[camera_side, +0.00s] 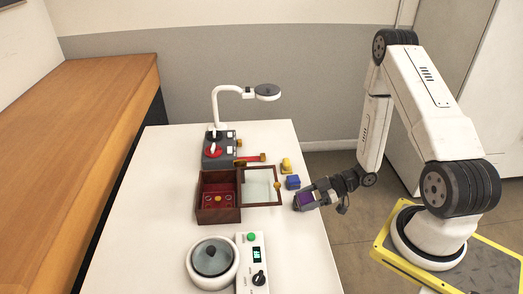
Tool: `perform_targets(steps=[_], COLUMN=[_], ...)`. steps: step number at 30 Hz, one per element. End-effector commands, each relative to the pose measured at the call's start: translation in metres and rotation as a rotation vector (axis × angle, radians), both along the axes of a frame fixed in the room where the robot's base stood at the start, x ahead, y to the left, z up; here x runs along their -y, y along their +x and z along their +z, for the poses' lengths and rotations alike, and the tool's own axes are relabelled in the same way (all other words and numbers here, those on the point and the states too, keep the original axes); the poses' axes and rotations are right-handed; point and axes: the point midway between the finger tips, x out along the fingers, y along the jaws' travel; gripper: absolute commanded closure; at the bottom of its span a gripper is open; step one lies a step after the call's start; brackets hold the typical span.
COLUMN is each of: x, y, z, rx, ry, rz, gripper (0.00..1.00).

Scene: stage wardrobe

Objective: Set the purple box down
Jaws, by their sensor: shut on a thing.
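The purple box (305,201) is held between the jaws of my gripper (304,201). My gripper is shut on it, near the right edge of the white table (150,227). The fingers hide part of the box. I cannot tell whether the box touches the table top or is held above it.
A blue block (293,183) and a yellow object (286,165) lie just beyond my gripper. To the left is a dark red wooden box (219,213) with an open glass door (258,186).

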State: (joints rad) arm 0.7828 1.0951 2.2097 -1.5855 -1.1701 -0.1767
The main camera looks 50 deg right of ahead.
Motion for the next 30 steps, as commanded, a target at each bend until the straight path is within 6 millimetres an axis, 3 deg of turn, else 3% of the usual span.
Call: perform_targets(steps=[5, 11, 30], x=[0.0, 0.002, -0.007], y=[0.005, 0.026, 0.13], z=[0.001, 0.007, 0.069], rx=[0.001, 0.002, 0.004], ry=[-0.001, -0.002, -0.001], rz=[-0.011, -0.067, -0.435], gripper=[0.92, 0.92, 0.92])
